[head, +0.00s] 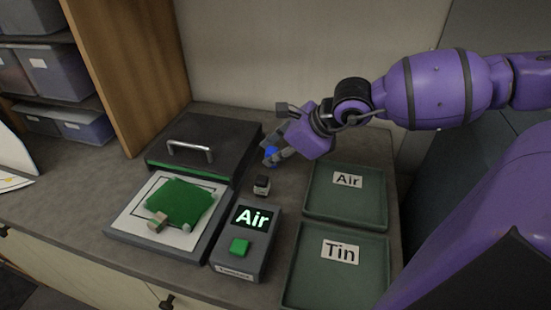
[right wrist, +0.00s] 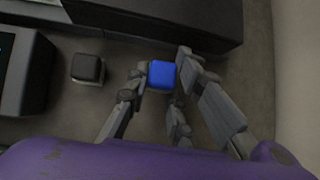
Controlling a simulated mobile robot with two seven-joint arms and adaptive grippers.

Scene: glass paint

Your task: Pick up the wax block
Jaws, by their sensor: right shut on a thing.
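A small blue block (head: 271,153), which I take to be the wax block, is between the fingers of my right gripper (head: 274,150). In the right wrist view the blue block (right wrist: 162,74) sits at the fingertips, with fingers on both sides, and my right gripper (right wrist: 163,80) is shut on it. The block is over the counter, right of the dark press; I cannot tell whether it touches the counter. A second small block with a black top (head: 262,184) stands apart on the counter; it also shows in the right wrist view (right wrist: 87,68). My left gripper is out of view.
The open press has a dark lid (head: 205,141) and a white plate (head: 128,214) with a green sheet (head: 180,200) and small pieces. A control box (head: 226,262) shows "Air". Green trays labelled Air (head: 318,208) and Tin (head: 303,288) stand at right.

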